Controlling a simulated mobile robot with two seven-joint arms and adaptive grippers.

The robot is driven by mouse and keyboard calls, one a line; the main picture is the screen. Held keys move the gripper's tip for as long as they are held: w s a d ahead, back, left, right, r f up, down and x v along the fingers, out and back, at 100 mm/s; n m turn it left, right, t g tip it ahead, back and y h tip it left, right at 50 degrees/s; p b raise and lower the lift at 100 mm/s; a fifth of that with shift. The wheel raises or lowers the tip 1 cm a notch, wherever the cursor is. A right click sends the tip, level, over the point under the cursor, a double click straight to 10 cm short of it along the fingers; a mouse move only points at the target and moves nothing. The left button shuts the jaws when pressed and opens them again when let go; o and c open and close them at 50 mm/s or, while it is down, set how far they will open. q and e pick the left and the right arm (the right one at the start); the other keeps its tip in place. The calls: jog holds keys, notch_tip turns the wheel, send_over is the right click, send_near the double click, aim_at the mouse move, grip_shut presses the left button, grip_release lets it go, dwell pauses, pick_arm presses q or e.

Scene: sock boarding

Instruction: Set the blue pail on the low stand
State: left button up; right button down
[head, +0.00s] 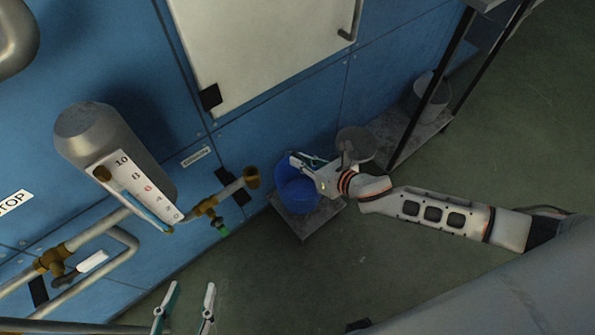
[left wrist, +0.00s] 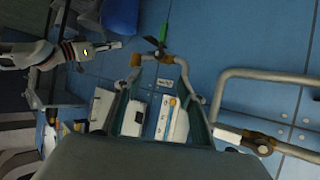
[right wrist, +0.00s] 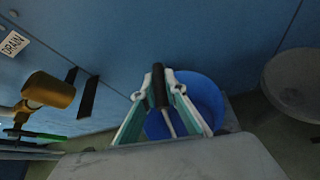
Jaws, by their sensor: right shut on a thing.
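The blue pail (head: 297,192) is at the foot of the blue wall, over the low grey stand (head: 307,222). It also shows in the right wrist view (right wrist: 207,97) and at the top of the left wrist view (left wrist: 120,17). I cannot tell whether its bottom touches the stand. My right gripper (head: 298,162) is above the pail, shut on the dark grip of its handle (right wrist: 159,86). In the right wrist view, part of the stand (right wrist: 232,117) shows beside the pail. My left gripper (head: 190,292) is open and empty, well away from the pail.
A brass pipe outlet (head: 252,178) juts from the wall just left of the pail; its valve has a green handle (head: 222,234). A grey bucket (head: 356,145) stands right of the pail. A dark-framed rack (head: 408,130) is further right. The floor in front is clear.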

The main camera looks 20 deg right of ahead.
notch_tip(320, 180, down, 8)
jog(key=b, duration=0.3)
jog(key=shift+r+b, duration=0.15)
jog(key=shift+b, duration=0.15)
pick_arm(q)
jog(key=d+n, duration=0.2)
jog(key=d, duration=0.1)
jog(key=d+n+h, duration=0.1)
jog(key=shift+s+d, duration=0.3)
jog(key=shift+s, duration=0.1)
pick_arm(e)
jog(key=c, duration=2.1)
grip_release()
jog(key=p+v, duration=0.1)
jog(key=v, duration=0.3)
jog(key=p+v, duration=0.2)
jog(key=v, duration=0.3)
jog(key=shift+r, duration=0.45)
pick_arm(q)
jog(key=a+m, duration=0.2)
jog(key=a, duration=0.1)
jog(key=a+y, duration=0.1)
jog(key=shift+w+a+m, duration=0.15)
jog(key=shift+w+m, duration=0.15)
jog(key=shift+m, duration=0.1)
pick_arm(e)
jog(key=v, duration=0.2)
jog(key=shift+s+d+f, duration=0.1)
jog(key=shift+s+d, duration=0.15)
jog(key=shift+s, duration=0.15)
